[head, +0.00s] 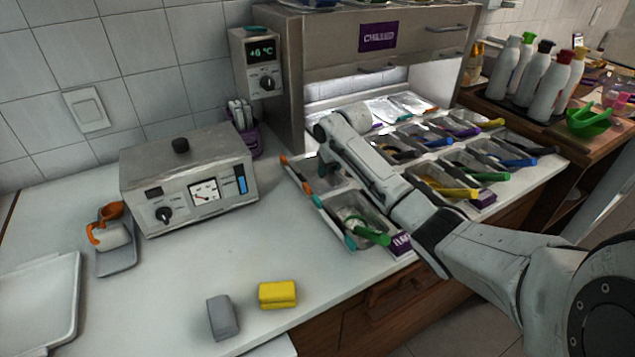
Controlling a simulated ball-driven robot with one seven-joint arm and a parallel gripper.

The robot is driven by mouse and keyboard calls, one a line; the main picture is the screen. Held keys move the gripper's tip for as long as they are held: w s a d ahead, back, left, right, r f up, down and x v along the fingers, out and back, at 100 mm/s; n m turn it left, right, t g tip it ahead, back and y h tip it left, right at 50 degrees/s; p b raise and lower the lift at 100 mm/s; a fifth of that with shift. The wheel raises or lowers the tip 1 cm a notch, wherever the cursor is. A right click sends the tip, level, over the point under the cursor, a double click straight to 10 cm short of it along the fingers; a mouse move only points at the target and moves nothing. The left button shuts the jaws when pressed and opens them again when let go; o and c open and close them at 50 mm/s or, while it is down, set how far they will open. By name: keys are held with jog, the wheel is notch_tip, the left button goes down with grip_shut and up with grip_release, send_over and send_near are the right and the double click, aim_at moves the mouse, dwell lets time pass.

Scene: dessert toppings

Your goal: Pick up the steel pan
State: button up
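Several steel pans sit in rows in and before the chilled cabinet; I cannot tell which one is the task's pan. A front pan (334,203) holds pale contents and a green-handled utensil (368,235). Other pans lie further right with yellow, green and blue handles in them. My arm reaches in from the lower right, over the pans. Its far end is above the left pans, near an orange-handled utensil (297,174). My gripper (328,168) points down there and is mostly hidden by my arm, so its fingers and any hold are unclear.
A grey control box (190,185) stands on the left of the white counter. A yellow sponge (278,294) and a grey block (222,317) lie near the front edge. A white tray (72,310) is far left. Bottles (548,92) and a green bowl (588,120) stand right.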

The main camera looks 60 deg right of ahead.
grip_shut()
dwell(1.4)
